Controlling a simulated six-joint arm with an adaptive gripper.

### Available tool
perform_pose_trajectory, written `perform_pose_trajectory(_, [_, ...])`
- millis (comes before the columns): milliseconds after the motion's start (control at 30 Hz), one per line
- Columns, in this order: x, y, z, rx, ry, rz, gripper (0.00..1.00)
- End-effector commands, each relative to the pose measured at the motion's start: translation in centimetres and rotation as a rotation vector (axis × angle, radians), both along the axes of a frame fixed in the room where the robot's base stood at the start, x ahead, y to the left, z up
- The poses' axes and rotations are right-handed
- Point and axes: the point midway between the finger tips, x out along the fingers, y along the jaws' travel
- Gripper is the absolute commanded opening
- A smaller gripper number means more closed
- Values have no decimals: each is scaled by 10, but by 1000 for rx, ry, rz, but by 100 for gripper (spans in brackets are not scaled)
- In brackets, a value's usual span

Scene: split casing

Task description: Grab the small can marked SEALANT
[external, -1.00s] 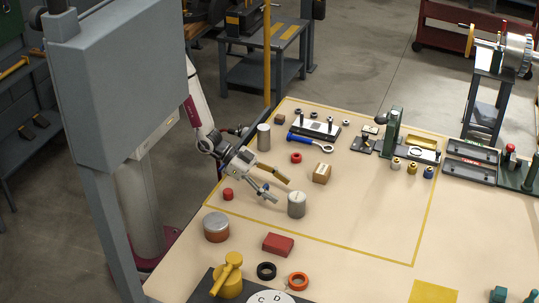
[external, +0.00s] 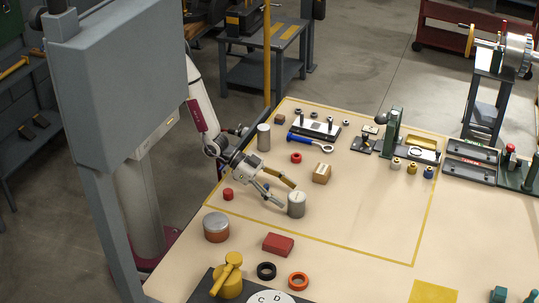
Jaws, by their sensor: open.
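My gripper (external: 288,195) is open, with its two fingers reaching right and down to a grey cylindrical can (external: 297,205) standing upright on the bench. One fingertip is at the can's far upper side and the other at its left side. I cannot tell whether they touch it. No lettering is readable on this can, so I cannot confirm SEALANT. A second grey can (external: 263,137) stands upright behind my gripper. A wider copper-coloured tin with a grey lid (external: 216,229) stands at the front left.
Near my gripper are a small red cylinder (external: 228,194), a cardboard box (external: 321,173) and a red ring (external: 296,158). A red block (external: 278,244) lies in front. The bench right of the can, inside the yellow outline, is clear.

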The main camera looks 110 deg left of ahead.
Motion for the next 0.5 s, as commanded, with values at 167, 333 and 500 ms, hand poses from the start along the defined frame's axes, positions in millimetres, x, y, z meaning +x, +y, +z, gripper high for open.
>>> perform_pose_trajectory(167, [6, 0, -2, 0, -1, 0, 61])
perform_pose_trajectory(333, [17, -1, -7, 0, 0, 1, 61])
perform_pose_trajectory(500, [31, -2, -13, 0, 0, 1, 61])
